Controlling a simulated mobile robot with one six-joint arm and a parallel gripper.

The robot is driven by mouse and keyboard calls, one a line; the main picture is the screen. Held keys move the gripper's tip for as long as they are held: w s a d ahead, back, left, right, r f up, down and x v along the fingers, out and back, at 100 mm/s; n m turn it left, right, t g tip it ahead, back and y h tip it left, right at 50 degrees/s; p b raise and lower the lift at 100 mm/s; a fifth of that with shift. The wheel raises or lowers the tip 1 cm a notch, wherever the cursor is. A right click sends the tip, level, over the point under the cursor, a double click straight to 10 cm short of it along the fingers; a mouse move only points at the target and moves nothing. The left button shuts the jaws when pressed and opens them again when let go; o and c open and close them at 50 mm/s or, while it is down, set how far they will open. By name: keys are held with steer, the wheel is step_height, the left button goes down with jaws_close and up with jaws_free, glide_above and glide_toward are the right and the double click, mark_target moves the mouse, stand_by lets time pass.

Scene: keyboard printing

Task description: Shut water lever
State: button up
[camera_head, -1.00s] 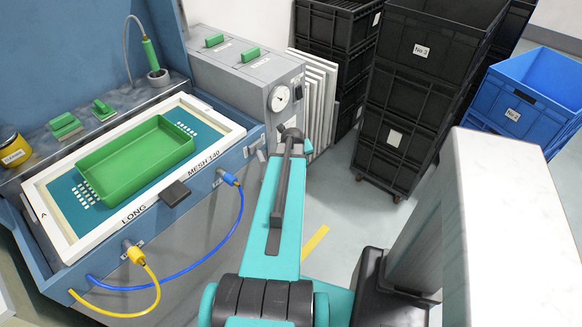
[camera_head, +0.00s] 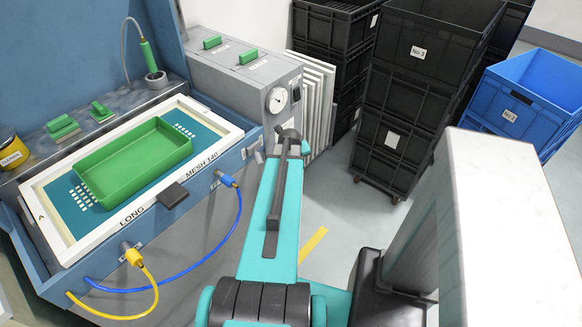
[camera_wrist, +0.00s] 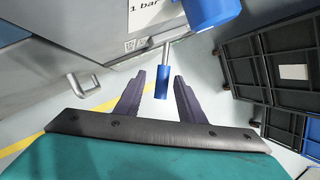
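A blue lever handle (camera_wrist: 162,84) on a thin metal stem hangs from the grey machine's side in the wrist view; I take it as the water lever. It points down in the picture. My gripper (camera_wrist: 159,77) is open, with one dark finger on each side of the handle. A gap shows on both sides, and I see no contact. In the head view the lever and my fingers are hidden behind my arm and the machine's corner.
A blue cylindrical part (camera_wrist: 208,12) sits beside the stem, close to a "1 bar" label. A metal hook-shaped pipe (camera_wrist: 84,87) projects at left. Black crates (camera_head: 395,110) stand to the right. The machine (camera_head: 235,95) carries a gauge and hoses.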

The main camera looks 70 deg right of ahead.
steer(key=p+v, duration=0.1)
steer(key=v, duration=0.8)
steer(key=p+v, duration=0.3)
steer(key=p, duration=0.5)
steer(key=shift+a+r+p, duration=0.1)
steer(key=shift+r+p, duration=0.15)
steer(key=shift+p, duration=0.05)
steer(key=shift+a+r+p, duration=0.25)
steer(key=shift+r+p, duration=0.2)
steer(key=shift+p, duration=0.95)
